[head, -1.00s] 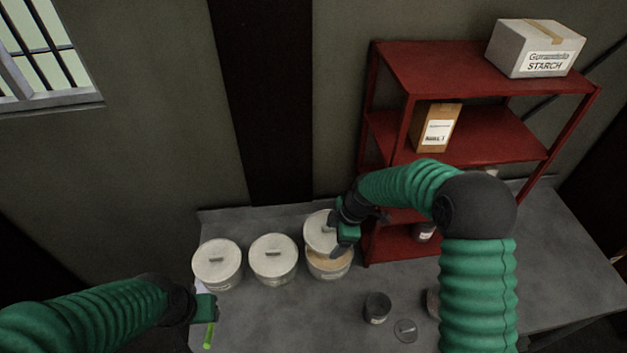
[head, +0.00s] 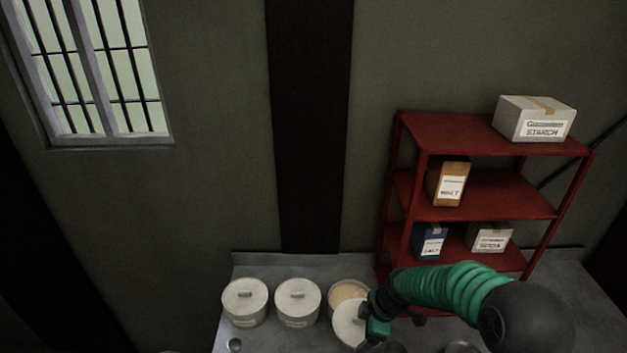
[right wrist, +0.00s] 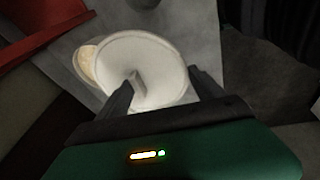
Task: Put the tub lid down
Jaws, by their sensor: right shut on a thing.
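The round white tub lid (head: 349,324) is just in front of the open tub (head: 348,291), whose pale contents show. The lid hides part of the tub's front. My right gripper (head: 374,318) is shut on the lid at its handle. In the right wrist view the lid (right wrist: 150,58) fills the space ahead of the fingers (right wrist: 162,92), with the tub (right wrist: 86,66) partly behind it. I cannot tell whether the lid touches the table. My left gripper is out of view.
Two lidded white tubs (head: 245,302) (head: 298,302) stand left of the open one on the grey table (head: 226,330). A red shelf (head: 480,205) with several boxes stands at the right.

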